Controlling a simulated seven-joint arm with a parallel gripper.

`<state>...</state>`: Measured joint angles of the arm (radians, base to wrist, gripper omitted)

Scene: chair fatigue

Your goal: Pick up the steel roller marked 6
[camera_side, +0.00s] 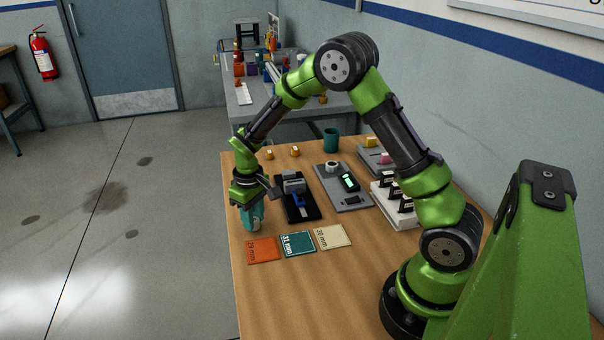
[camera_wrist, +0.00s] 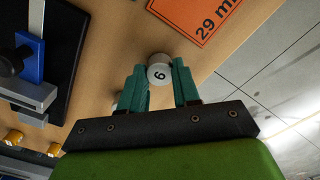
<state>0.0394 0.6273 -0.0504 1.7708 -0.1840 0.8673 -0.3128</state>
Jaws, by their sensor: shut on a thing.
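The steel roller marked 6 (camera_wrist: 159,72) shows its pale round end face in the wrist view, with the number dark on it. My gripper (camera_wrist: 160,82) has its two teal fingers closed on either side of the roller. In the side view my gripper (camera_side: 252,216) points down near the left edge of the table, left of the black fixture. The roller is hidden behind the fingers there. I cannot tell whether it touches the table.
An orange 29 mm card (camera_side: 262,250), a teal 31 mm card (camera_side: 298,243) and a cream 30 mm card (camera_side: 333,237) lie in front. A black fixture with a blue part (camera_side: 298,206) and a grey tray (camera_side: 350,203) stand to the right. Bare wooden table (camera_side: 330,290) lies nearer.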

